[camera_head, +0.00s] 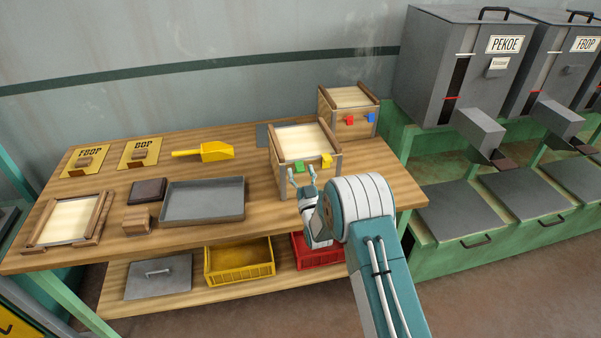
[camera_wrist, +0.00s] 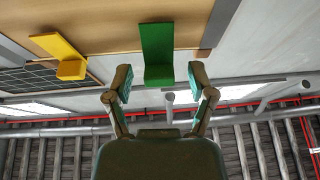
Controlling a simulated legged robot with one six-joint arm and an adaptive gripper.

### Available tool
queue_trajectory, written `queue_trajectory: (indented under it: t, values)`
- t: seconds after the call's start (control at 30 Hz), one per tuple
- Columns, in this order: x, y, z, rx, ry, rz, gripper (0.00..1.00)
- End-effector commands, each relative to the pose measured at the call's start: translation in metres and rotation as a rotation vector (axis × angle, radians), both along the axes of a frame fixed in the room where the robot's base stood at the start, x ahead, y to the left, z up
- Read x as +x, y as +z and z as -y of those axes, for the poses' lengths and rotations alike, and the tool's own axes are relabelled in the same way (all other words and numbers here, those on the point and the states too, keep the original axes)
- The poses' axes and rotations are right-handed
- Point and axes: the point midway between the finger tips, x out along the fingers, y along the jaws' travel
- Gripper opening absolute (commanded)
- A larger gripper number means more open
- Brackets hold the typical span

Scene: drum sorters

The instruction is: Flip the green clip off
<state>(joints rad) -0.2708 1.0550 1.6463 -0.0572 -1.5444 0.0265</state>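The green clip (camera_head: 299,166) sits on the upper front edge of a wooden box (camera_head: 292,184) with a pale top, left of a yellow clip (camera_head: 326,161). My gripper (camera_head: 302,174) is at the front of this box, just before the green clip. In the wrist view the green clip (camera_wrist: 157,50) shows as an upright plate with a thicker end. That end lies between the two open fingers of my gripper (camera_wrist: 160,82), with gaps on both sides. I cannot tell whether the fingers overlap it in depth. The yellow clip (camera_wrist: 66,58) is left of the fingers there.
A second box with red and blue clips (camera_head: 349,120) stands behind. A grey tray (camera_head: 205,216), yellow scoop (camera_head: 208,152) and framed screen (camera_head: 42,241) lie leftward on the wooden table. Yellow (camera_head: 238,275) and red (camera_head: 318,258) crates sit below.

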Motion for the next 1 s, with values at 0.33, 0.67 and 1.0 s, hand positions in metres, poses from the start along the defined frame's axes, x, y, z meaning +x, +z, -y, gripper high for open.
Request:
queue_trajectory:
  t: [0.33, 0.67, 1.0]
  values:
    - [-0.010, -0.008, 0.003, -0.001, 0.000, -0.004, 0.71]
    - [-0.066, -0.007, 0.023, -0.002, 0.000, -0.005, 0.71]
    - [-0.117, -0.007, 0.040, -0.001, -0.001, -0.003, 0.71]
